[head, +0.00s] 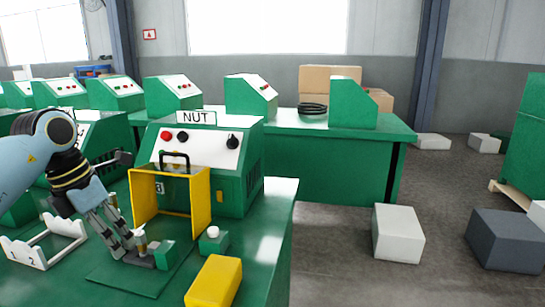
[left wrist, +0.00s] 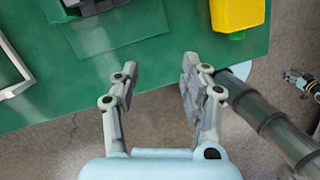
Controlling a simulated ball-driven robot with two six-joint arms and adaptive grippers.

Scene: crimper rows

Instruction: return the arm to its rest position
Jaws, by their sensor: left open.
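My left gripper (head: 124,244) reaches in from the left in the head view, fingers pointing down toward the front of the green bench. In the left wrist view my left gripper (left wrist: 156,82) has its fingers spread apart, with nothing between them. Beneath them are the green bench top (left wrist: 200,25) and its edge. In the head view the fingertips overlap a small green fixture (head: 166,254); I cannot tell whether they touch it. A dark gripper-like part (left wrist: 300,83) at the right edge of the left wrist view may be my right gripper; its jaws are too small to read.
The green NUT machine (head: 235,175) with a yellow guard frame (head: 202,200) stands behind the gripper. A white rack (head: 45,243) is at left, a yellow box (head: 214,282) at front. It also shows in the left wrist view (left wrist: 238,14). Blocks (head: 397,233) lie on the floor at right.

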